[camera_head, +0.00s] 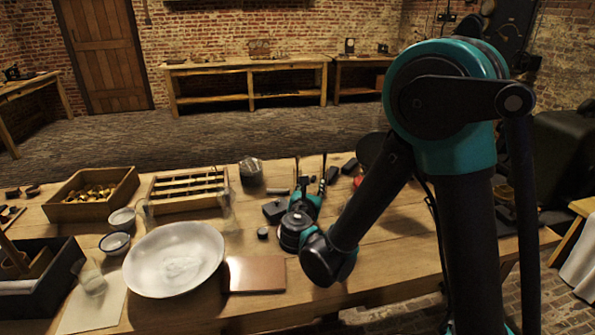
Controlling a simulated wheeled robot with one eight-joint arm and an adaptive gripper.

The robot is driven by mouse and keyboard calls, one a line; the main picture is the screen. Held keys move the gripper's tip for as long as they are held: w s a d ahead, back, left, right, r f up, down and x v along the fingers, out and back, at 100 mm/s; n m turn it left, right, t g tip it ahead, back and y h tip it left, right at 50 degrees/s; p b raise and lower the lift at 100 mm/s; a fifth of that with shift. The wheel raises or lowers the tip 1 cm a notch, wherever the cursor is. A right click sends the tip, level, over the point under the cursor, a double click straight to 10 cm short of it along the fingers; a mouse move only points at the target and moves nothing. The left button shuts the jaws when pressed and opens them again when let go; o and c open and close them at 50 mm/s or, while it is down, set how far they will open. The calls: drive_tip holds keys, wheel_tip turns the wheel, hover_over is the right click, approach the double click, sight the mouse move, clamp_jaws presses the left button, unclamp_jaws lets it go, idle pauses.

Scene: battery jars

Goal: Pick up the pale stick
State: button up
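My gripper (310,163) is over the middle of the wooden table, with its two thin dark fingers pointing away from me. The fingers stand apart, and I see nothing held between them. A short greyish stick (278,191) lies on the table just left of the fingers, apart from them. It may be the pale stick, but it is too small to be sure. My wrist and arm hide part of the table to the right.
A large white bowl (174,258) and a copper-coloured plate (256,274) are at the front. Dark blocks (275,210) lie near my gripper.

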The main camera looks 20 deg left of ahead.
sight(297, 159)
drive_tip(key=s+a+n+t+y, duration=0.1)
drive_tip(key=s+a+n+y, duration=0.15)
drive_tip(key=a, duration=0.35)
drive_tip(key=shift+n, duration=0.45)
drive_tip(key=x, duration=1.6)
drive_tip(key=shift+w+d+r, duration=0.2)
drive_tip(key=shift+w+r, duration=0.05)
drive_tip(key=shift+w, duration=0.1)
clamp_jaws()
